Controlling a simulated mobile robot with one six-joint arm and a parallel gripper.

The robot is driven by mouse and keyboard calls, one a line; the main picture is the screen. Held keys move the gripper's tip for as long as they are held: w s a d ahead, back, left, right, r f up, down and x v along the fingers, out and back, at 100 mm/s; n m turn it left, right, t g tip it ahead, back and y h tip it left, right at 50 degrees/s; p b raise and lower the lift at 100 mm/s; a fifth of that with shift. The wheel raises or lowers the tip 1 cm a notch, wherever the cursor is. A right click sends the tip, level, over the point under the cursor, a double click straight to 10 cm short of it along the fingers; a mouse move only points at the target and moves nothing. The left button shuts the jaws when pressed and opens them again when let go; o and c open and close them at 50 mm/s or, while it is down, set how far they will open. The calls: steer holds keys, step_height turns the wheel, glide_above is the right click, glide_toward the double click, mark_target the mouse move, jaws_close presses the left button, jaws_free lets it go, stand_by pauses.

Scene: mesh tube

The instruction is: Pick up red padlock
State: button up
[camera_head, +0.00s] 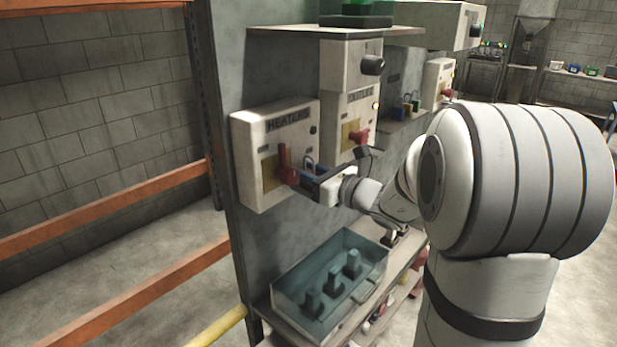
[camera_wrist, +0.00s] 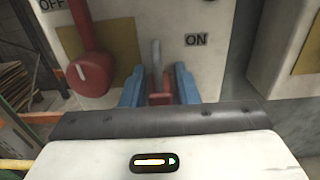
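The red padlock (camera_wrist: 160,99) shows in the wrist view in front of the white panel, close to the ON label. Its grey shackle (camera_wrist: 156,58) stands up above its body. My gripper (camera_wrist: 160,85) has one blue finger on each side of the padlock body. The gaps are too small to tell whether the fingers press on it. In the camera_head view my gripper (camera_head: 315,174) is at the lower right front of the HEATERS box (camera_head: 262,190), and the padlock body is mostly hidden there.
A red lever (camera_wrist: 92,74) is just left of my gripper; it also shows in the camera_head view (camera_head: 288,175). The OUTLET box (camera_head: 352,98) projects to the right. A clear bin (camera_head: 318,290) with several handled items stands on the shelf below. Orange rails (camera_head: 120,200) run at left.

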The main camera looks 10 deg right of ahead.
jaws_close()
